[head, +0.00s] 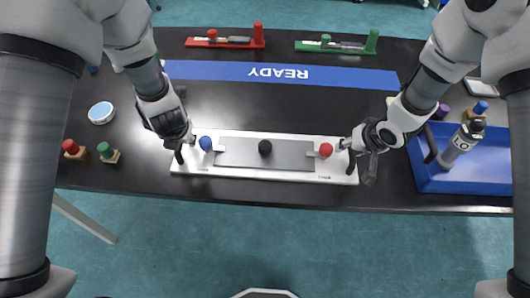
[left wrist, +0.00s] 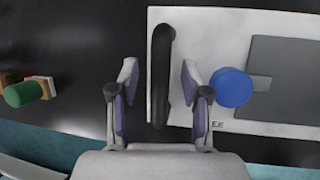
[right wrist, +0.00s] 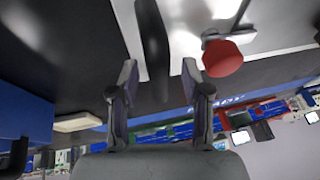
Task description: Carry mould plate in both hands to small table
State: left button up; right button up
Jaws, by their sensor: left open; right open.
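The mould plate (head: 265,174) is a white board with a grey centre, lying near the front edge of the dark table.
A blue READY strip (head: 280,72) lies behind the plate. Red (head: 225,42) and green (head: 338,46) fixtures sit at the back. A blue tray (head: 435,178) with a bottle (head: 462,140) is at right. Small red and green knobbed pieces (head: 107,152) and a round tin (head: 101,112) are at left.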

pick_arm(q)
grip_shut()
pick_arm(e)
grip_shut()
pick_arm(q)
jog(key=shift+w+r, duration=0.1)
pick_arm(e)
jog(key=shift+w+r, duration=0.1)
